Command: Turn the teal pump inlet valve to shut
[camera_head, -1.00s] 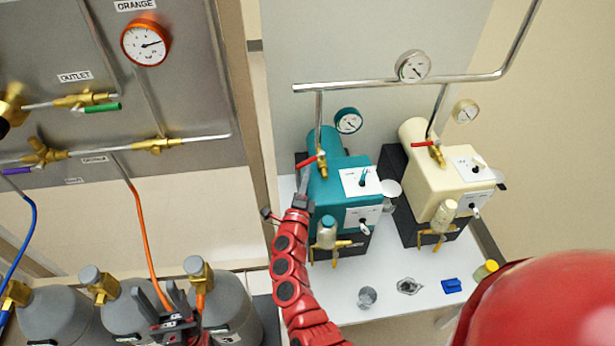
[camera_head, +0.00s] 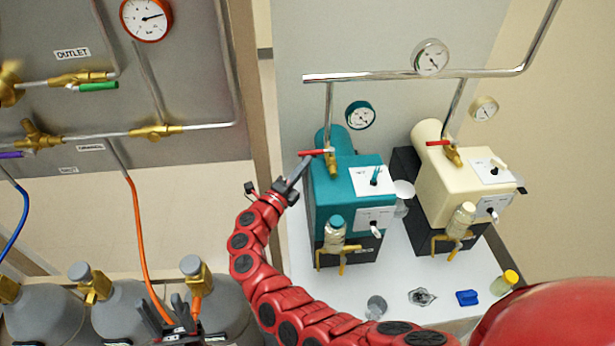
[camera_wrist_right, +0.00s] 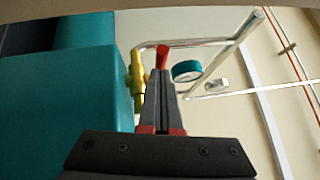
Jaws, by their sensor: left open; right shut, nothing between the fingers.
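The teal pump (camera_head: 350,205) stands on the white bench. Its inlet valve has a brass body (camera_head: 332,165) under a vertical pipe, with a red lever (camera_head: 311,153) pointing left, across the pipe. My right gripper (camera_head: 303,164) is shut and empty, its tips at the lever's left end. In the right wrist view the red lever (camera_wrist_right: 162,56) is just beyond the fingertips (camera_wrist_right: 160,75), with the brass body (camera_wrist_right: 137,75) to the left; I cannot tell if they touch. My left gripper (camera_head: 172,312) is open and empty, low at the left by the grey cylinders.
A cream pump (camera_head: 460,180) with its own red lever (camera_head: 438,143) stands to the right. A glass jar (camera_head: 335,235) hangs on the teal pump's front. A blue item (camera_head: 467,298) and a yellow-capped jar (camera_head: 503,283) lie at the bench front. Grey cylinders (camera_head: 125,310) stand at lower left.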

